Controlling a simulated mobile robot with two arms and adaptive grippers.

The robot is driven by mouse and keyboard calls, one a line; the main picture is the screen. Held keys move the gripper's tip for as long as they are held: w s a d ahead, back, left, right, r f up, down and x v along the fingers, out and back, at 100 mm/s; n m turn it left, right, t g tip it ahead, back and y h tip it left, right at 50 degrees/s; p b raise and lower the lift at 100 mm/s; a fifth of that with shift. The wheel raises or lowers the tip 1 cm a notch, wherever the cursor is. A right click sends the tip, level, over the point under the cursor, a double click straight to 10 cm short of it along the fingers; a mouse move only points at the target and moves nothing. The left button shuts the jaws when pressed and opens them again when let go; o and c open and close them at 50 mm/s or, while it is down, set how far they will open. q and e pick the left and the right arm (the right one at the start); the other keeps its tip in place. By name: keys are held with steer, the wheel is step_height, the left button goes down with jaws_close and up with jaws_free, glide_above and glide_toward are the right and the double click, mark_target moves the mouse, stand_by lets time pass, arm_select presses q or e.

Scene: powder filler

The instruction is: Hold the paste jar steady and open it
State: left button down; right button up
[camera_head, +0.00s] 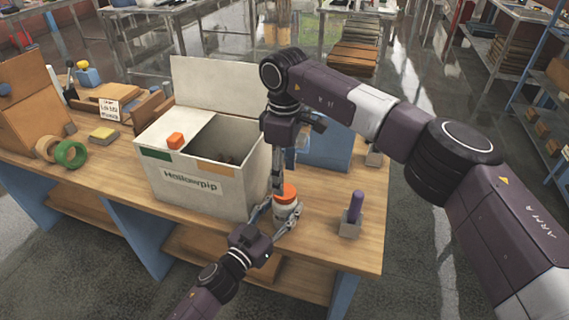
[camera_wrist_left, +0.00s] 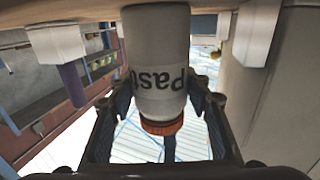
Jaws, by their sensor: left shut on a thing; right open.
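The paste jar (camera_head: 284,212) stands upright on the wooden table near its front edge, with an orange lid (camera_head: 288,191) on top. My left gripper (camera_head: 276,217) is shut on the jar's body, one finger on each side. The left wrist view shows the pale jar (camera_wrist_left: 157,45) upside down, with part of its "Paste" label and the orange lid (camera_wrist_left: 161,128) between the fingers. My right gripper (camera_head: 278,178) is open and points down just above and behind the lid. Its fingers partly overlap, and I cannot tell whether they touch the lid.
A large white box (camera_head: 215,205) with an orange cube (camera_head: 175,141) on it stands left of the jar. A purple-handled item in a grey holder (camera_head: 350,226) stands to the right. A blue bin (camera_head: 325,150) is behind. Tape rolls (camera_head: 70,153) lie far left.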

mark_target(285, 187)
steer(key=shift+f, duration=2.4)
